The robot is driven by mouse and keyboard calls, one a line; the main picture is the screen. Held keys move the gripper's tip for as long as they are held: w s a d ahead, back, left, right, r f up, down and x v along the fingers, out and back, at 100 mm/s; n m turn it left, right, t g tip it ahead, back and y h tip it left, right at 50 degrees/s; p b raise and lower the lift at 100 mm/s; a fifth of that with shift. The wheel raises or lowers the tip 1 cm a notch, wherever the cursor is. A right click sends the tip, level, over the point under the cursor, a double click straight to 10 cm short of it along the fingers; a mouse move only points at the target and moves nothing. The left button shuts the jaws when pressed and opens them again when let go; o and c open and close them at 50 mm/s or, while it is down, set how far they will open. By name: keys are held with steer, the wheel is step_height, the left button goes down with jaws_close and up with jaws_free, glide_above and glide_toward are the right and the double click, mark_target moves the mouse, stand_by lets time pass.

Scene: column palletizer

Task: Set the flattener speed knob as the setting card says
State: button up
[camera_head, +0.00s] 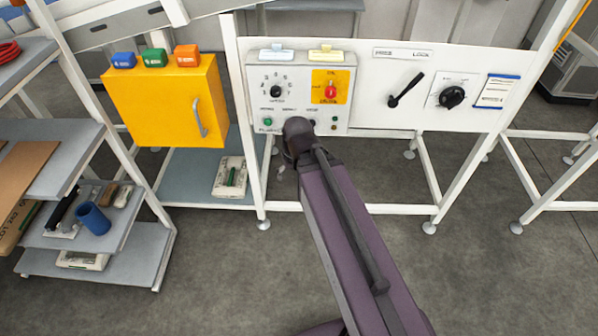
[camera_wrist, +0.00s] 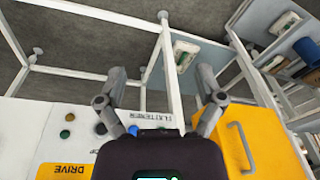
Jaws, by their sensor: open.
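A grey control box (camera_head: 258,103) carries a black knob (camera_head: 275,91) on a numbered dial. Its lower label is partly covered by my arm in the head view; the wrist view shows the label FLATTENER (camera_wrist: 154,117) upside down. The knob's exact setting is too small to read. A white card with a blue border (camera_head: 497,91) is on the panel at the right; its text is unreadable. My gripper (camera_head: 299,136) is in front of the box's lower edge, below the dial. In the wrist view its fingers (camera_wrist: 161,76) are spread apart with nothing between them.
A red switch (camera_head: 330,92) sits on a yellow plate beside the dial. A black lever (camera_head: 405,90) and another black knob (camera_head: 451,97) are on the white panel. A yellow cabinet (camera_head: 160,105) stands left. Loaded shelves (camera_head: 145,245) are further left; the front floor is clear.

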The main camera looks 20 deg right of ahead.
steer(key=shift+s+d+r+m+g+p, duration=0.2)
steer(key=shift+s+d+r+g, duration=0.15)
steer(key=shift+s, duration=0.2)
steer(key=shift+s+d+r+m+g+p, duration=0.15)
steer(key=shift+s+d+g, duration=0.1)
steer(key=shift+s+d, duration=0.25)
steer(key=shift+a, duration=0.1)
steer(key=w+a+f+n+t+y+b, duration=0.1)
steer(key=w+a+n+t+y+b, duration=0.1)
steer(key=w+a+t+b, duration=0.45)
steer(key=w+a+n+t+y+b, duration=0.1)
steer(key=w+a+t+b, duration=0.3)
steer(key=w, duration=0.5)
steer(key=w+r+m+t+h+b, duration=0.1)
steer(key=w+r+m+t+b, duration=0.2)
steer(key=t+b, duration=0.35)
steer(key=s+d+r+m+t+h+b, duration=0.2)
steer(key=d+m+t+h+b, duration=0.1)
steer(key=h, duration=0.7)
steer(key=shift+s+d+m+t+h+b, duration=0.3)
steer(key=shift+d+m+b, duration=0.45)
steer(key=shift+d+m, duration=0.7)
steer(key=shift+w, duration=0.1)
